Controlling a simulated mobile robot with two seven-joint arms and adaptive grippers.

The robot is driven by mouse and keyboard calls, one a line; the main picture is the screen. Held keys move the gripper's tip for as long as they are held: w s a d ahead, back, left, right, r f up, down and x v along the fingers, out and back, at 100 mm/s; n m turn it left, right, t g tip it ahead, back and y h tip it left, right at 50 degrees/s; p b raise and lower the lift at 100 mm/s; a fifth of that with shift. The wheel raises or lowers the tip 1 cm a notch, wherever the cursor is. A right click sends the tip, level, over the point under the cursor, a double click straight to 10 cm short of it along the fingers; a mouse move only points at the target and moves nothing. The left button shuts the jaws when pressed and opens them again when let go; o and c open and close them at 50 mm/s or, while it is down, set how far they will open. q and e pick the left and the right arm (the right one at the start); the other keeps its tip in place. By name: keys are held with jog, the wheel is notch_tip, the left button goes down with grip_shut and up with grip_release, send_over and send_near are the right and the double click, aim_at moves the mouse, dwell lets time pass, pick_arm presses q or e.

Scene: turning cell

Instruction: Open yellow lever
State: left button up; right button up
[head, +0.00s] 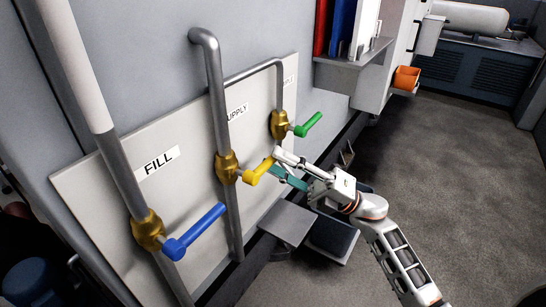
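The yellow lever (258,172) sits on the brass valve (227,167) of the middle pipe, beside the SUPPLY label (237,111). It points to the right and slightly up in the head view, out from the pipe. My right gripper (276,161) is at the lever's free end. Its white upper finger and teal lower finger are apart, with the lever's tip at or between the fingertips. I cannot tell whether the fingers press on it. My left gripper is not in view.
A blue lever (195,231) on the FILL pipe is at the near left. A green lever (308,125) on the far pipe is close beyond my gripper. A grey shelf (352,60) with binders is above right. A small grey step (286,221) is below. Open floor lies right.

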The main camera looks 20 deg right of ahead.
jog(key=shift+w+a+r, duration=0.25)
jog(key=shift+a+r, duration=0.1)
jog(key=shift+a, duration=0.05)
jog(key=shift+w+a+r, duration=0.1)
jog(key=shift+w+a, duration=0.05)
jog(key=shift+a, duration=0.15)
grip_shut()
